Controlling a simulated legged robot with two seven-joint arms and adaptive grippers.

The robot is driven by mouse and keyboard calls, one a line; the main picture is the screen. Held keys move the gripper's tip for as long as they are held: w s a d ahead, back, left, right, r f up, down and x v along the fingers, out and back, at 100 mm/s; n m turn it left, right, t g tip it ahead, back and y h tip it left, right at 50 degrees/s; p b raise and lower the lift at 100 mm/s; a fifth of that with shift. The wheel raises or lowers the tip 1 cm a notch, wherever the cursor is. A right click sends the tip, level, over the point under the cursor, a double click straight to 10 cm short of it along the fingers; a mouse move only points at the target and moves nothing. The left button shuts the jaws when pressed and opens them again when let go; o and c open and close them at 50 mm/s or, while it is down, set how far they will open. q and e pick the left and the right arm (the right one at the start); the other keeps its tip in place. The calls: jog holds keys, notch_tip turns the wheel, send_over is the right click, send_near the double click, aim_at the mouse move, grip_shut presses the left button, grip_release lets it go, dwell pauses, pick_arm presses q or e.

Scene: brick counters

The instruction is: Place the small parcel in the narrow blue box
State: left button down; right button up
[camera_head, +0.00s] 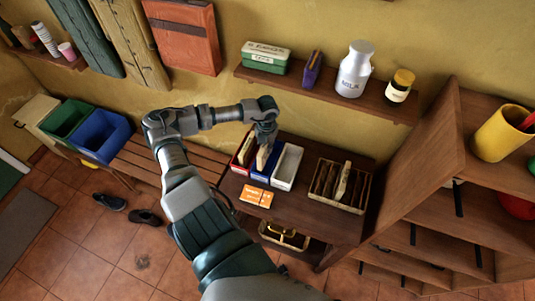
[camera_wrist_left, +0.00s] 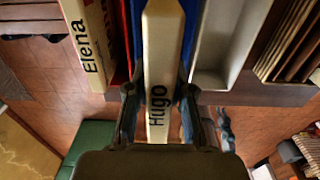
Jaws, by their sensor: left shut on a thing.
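A pale, narrow parcel (camera_wrist_left: 158,55) marked "Hugo" is between the fingers of my left gripper (camera_wrist_left: 160,97), which is shut on it. In the head view, my left gripper (camera_head: 265,137) points down over the narrow boxes, and the parcel (camera_head: 263,158) hangs below it. The narrow blue box (camera_head: 261,177) stands between a red box and a white one; the parcel is at its opening. How deep the parcel sits is hidden by the gripper. In the left wrist view, the blue box (camera_wrist_left: 190,28) shows on both sides of the parcel. My right gripper is not in view.
The red box (camera_head: 238,163) holds a pale item marked "Elena" (camera_wrist_left: 88,45). The white box (camera_head: 287,167) looks empty. A divided basket (camera_head: 338,188) stands to the right, and an orange card (camera_head: 256,196) lies in front. A shelf (camera_head: 320,92) runs above.

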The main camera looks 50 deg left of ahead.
pick_arm(q)
jog(key=shift+w+f, duration=0.3)
jog(key=shift+f, duration=0.3)
jog(key=shift+w+f, duration=0.25)
jog(key=shift+f, duration=0.35)
jog(key=f+p, duration=0.1)
jog(key=f, duration=0.3)
jog(key=shift+a, duration=0.2)
jog(key=shift+w+a+f, duration=0.1)
jog(key=shift+w+f, duration=0.05)
jog(key=shift+f, duration=0.1)
jog(key=c, duration=1.3)
grip_release()
notch_tip(320, 180, up, 12)
jog(key=shift+r+b, duration=0.1)
jog(key=shift+b, duration=0.45)
